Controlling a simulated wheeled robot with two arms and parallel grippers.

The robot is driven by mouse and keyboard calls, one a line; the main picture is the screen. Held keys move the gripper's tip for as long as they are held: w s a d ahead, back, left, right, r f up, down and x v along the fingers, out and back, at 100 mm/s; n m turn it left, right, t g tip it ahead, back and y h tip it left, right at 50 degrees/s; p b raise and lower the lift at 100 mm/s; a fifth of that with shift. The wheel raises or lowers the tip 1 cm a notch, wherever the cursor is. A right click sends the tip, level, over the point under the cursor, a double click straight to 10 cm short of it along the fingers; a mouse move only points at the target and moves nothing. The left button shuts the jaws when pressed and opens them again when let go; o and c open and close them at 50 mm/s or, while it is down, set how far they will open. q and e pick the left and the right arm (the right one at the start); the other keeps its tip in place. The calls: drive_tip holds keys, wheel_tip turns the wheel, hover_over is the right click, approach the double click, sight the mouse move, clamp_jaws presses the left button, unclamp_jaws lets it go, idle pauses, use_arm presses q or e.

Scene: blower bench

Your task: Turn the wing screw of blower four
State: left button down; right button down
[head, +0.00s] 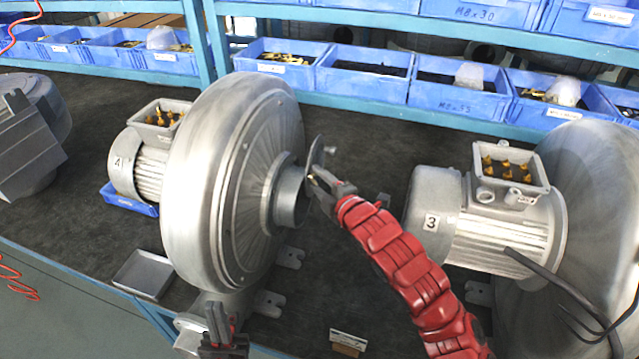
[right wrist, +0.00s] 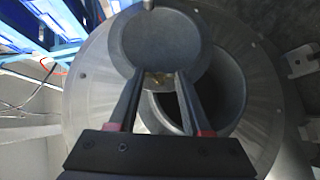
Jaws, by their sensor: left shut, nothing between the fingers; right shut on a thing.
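Blower four (head: 222,170) stands left of centre in the head view, its motor labelled 4. A round grey damper disc (head: 317,153) stands partly across its inlet pipe (head: 290,196); the disc also shows in the right wrist view (right wrist: 160,45). My right gripper (head: 320,184) is at the disc and shut on the small brass-coloured wing screw (right wrist: 157,80), mostly hidden between the fingertips. My left gripper (head: 216,318) is shut and empty, low in front of the blower.
Blower three (head: 460,220) stands to the right, with black cables. A grey tray (head: 143,274) lies at the bench's front left. Blue bins (head: 460,94) line the back. Dark bench mat (head: 370,150) shows bare between the blowers. A small card stands at the front.

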drive_tip(key=shift+w+d+r+m+g, duration=0.1)
drive_tip(key=shift+r+m+g, duration=0.05)
drive_tip(key=shift+m+g, duration=0.45)
drive_tip(key=shift+r+m+g+b, duration=0.1)
drive_tip(key=shift+m+g+b, duration=0.3)
drive_tip(key=shift+g+b, duration=0.4)
drive_tip(key=m+g+b, duration=0.1)
drive_tip(key=g+b, duration=0.1)
drive_tip(key=shift+w+m+g+b, duration=0.15)
drive_tip(key=shift+m+g+b, duration=0.15)
drive_tip(key=shift+w+r+m+g+b, duration=0.15)
drive_tip(key=shift+m+g+b, duration=0.45)
drive_tip(key=shift+g+b, duration=0.45)
drive_tip(key=shift+c, duration=1.7)
unclamp_jaws()
drive_tip(key=shift+d, duration=0.1)
drive_tip(key=shift+r, duration=0.1)
